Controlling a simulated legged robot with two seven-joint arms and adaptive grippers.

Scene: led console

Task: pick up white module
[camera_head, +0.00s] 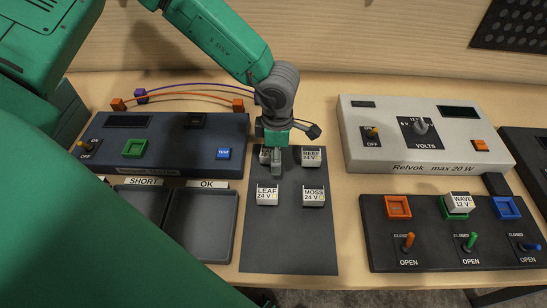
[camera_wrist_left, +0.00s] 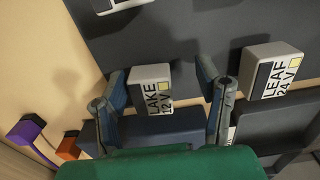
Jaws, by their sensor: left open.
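My left gripper (camera_head: 271,160) points down over the back left of the dark mat (camera_head: 290,235). In the left wrist view the open left gripper (camera_wrist_left: 162,82) has its fingers on either side of a white module marked LAKE 12 V (camera_wrist_left: 151,88); no contact shows. In the head view the gripper hides most of that module. White modules marked LEAF 24 V (camera_head: 267,195) and MOSS 24 V (camera_head: 313,196) lie on the mat nearer the front. Another 24 V module (camera_head: 311,157), its name hard to read, lies at the back right. LEAF also shows in the wrist view (camera_wrist_left: 271,72). My right gripper is not in view.
A dark console (camera_head: 165,142) with orange and purple plugs stands left, with SHORT and OK trays (camera_head: 200,225) before it. A pale power supply (camera_head: 425,140) stands right. A switch panel (camera_head: 450,240) holds a WAVE 12 V module (camera_head: 460,201). Bare mat lies at the front.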

